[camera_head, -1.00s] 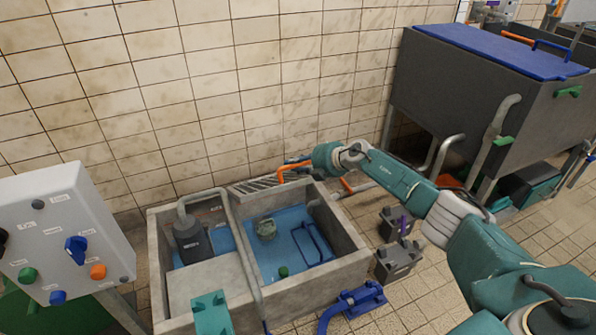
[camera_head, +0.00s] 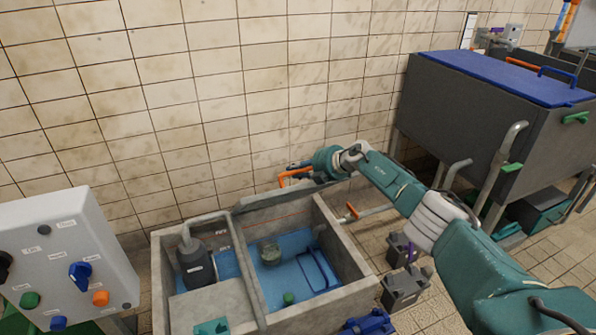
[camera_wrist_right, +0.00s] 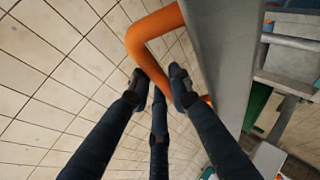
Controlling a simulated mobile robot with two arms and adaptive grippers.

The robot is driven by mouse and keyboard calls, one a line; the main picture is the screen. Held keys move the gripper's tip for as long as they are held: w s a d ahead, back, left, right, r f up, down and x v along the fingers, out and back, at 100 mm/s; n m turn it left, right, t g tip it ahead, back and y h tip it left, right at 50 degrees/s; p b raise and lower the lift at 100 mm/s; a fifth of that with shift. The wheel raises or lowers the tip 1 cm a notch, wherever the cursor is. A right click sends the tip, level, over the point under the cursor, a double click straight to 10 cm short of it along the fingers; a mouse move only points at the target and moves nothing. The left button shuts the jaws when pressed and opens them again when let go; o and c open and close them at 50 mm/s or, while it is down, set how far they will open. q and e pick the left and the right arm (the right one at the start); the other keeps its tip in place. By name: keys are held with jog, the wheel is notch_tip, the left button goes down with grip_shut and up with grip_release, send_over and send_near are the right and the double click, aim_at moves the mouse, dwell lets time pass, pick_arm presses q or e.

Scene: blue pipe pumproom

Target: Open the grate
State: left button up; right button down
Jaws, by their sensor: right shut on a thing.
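The grate (camera_head: 275,202) shows as a narrow grey edge along the far side of the concrete basin (camera_head: 330,285), seen almost edge-on. Its orange handle (camera_head: 291,176) stands out toward the wall. In the right wrist view the bent orange handle (camera_wrist_right: 150,65) joins a grey plate edge, part of the grate (camera_wrist_right: 228,65). My right gripper (camera_wrist_right: 160,88) is shut on the handle, its fingers around the lower part. In the head view, my right wrist hides most of that gripper (camera_head: 302,168). My left gripper is not in view.
The basin holds blue water, a dark pump (camera_head: 197,265) and a blue bent bar (camera_head: 316,270). A control box (camera_head: 65,260) stands at left. A grey tank with a blue lid (camera_head: 500,75) is at right. Tiled wall (camera_head: 200,100) rises close behind the basin.

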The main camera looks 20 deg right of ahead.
jog(key=c, duration=1.6)
grip_release()
jog(key=shift+w+r, duration=0.55)
jog(key=shift+r, duration=0.25)
jog(key=shift+o, duration=0.2)
jog(key=shift+f, duration=0.25)
jog(key=shift+f, duration=0.1)
jog(key=shift+f, duration=0.2)
jog(key=shift+s, duration=0.1)
jog(key=shift+v, duration=0.95)
jog(key=v, duration=1)
jog(key=shift+f, duration=0.15)
